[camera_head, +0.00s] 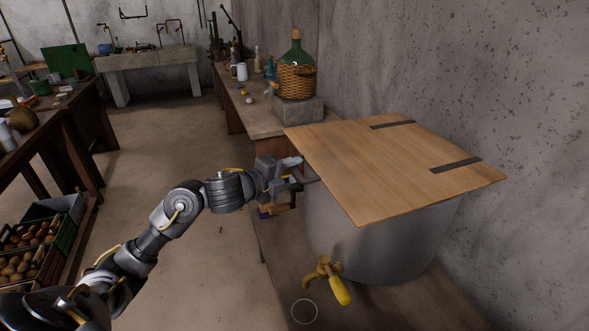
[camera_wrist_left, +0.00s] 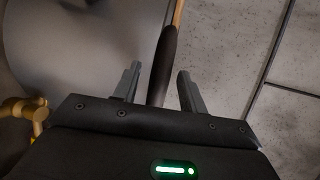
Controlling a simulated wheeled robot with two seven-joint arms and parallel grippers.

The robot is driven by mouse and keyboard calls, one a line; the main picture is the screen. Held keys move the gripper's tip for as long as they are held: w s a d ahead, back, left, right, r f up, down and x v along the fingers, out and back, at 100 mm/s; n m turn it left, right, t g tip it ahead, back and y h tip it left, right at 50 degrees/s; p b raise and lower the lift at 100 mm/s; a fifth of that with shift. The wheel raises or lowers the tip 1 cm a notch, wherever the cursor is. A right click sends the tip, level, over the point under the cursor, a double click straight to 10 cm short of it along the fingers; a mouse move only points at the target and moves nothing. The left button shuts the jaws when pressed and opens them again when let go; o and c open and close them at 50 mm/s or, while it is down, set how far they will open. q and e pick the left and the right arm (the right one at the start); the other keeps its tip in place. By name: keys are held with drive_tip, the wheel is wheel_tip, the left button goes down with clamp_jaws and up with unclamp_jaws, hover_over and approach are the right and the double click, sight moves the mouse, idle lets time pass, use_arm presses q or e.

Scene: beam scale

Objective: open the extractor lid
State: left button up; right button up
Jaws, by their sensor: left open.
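The extractor is a large grey metal drum (camera_head: 350,230) with a flat wooden lid (camera_head: 390,165) on top. The lid lies shut and flat, with two dark straps across its far right side. My left gripper (camera_head: 297,172) is at the lid's left edge, near the rim. In the left wrist view the gripper (camera_wrist_left: 160,72) is open. A dark, narrow bar (camera_wrist_left: 167,55) with a wood-coloured strip above it runs between the fingers; I cannot tell whether they touch it. The drum wall (camera_wrist_left: 90,40) fills the left of that view. My right gripper is out of view.
A yellow tap (camera_head: 335,283) sticks out of the drum's front. A wicker-covered bottle (camera_head: 296,75) stands on a block behind the lid. The concrete wall (camera_head: 500,90) is close on the right. Open floor (camera_head: 200,260) lies to the left.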

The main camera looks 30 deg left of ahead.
use_arm(q)
drive_tip(key=shift+w+d+f, duration=0.15)
drive_tip(key=shift+w+d, duration=0.05)
drive_tip(key=shift+w, duration=0.45)
clamp_jaws()
